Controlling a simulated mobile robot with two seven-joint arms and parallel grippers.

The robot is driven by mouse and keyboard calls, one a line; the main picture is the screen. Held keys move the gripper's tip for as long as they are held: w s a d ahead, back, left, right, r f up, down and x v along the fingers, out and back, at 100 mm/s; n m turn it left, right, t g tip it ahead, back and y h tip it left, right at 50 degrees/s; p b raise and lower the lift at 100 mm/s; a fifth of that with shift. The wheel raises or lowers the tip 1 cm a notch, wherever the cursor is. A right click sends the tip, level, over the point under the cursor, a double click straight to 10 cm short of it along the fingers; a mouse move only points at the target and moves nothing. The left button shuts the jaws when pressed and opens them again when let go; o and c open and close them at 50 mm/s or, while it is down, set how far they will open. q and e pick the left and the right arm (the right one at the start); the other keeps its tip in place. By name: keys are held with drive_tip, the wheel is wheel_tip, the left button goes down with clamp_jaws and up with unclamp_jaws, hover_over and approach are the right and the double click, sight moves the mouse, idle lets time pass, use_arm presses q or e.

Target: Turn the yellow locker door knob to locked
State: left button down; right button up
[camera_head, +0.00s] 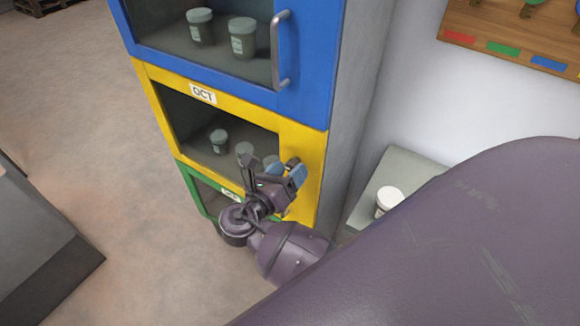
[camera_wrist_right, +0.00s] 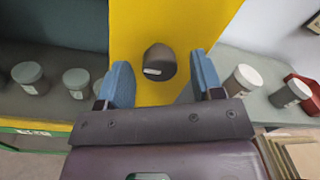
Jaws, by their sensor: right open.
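The yellow locker door (camera_head: 308,148), labelled OCT, is shut, with jars showing behind its window. Its dark round knob (camera_wrist_right: 158,60) is on the yellow panel in the right wrist view and has a white mark low on its face. In the head view the knob (camera_head: 292,162) is mostly hidden by my gripper. My right gripper (camera_head: 271,170) is open in front of the door. In the wrist view, its blue-padded fingers (camera_wrist_right: 162,80) are on either side of the knob with gaps visible. Contact cannot be seen. My left gripper is not in view.
A blue locker door (camera_head: 305,75) with a metal handle (camera_head: 280,50) is above, and a green one (camera_head: 190,190) is below. A grey shelf right of the lockers holds a white-lidded jar (camera_head: 389,200). A red box (camera_wrist_right: 305,90) shows in the wrist view.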

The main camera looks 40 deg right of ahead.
drive_tip(key=shift+w+d, duration=0.2)
drive_tip(key=shift+d, duration=0.25)
drive_tip(key=c, duration=0.9)
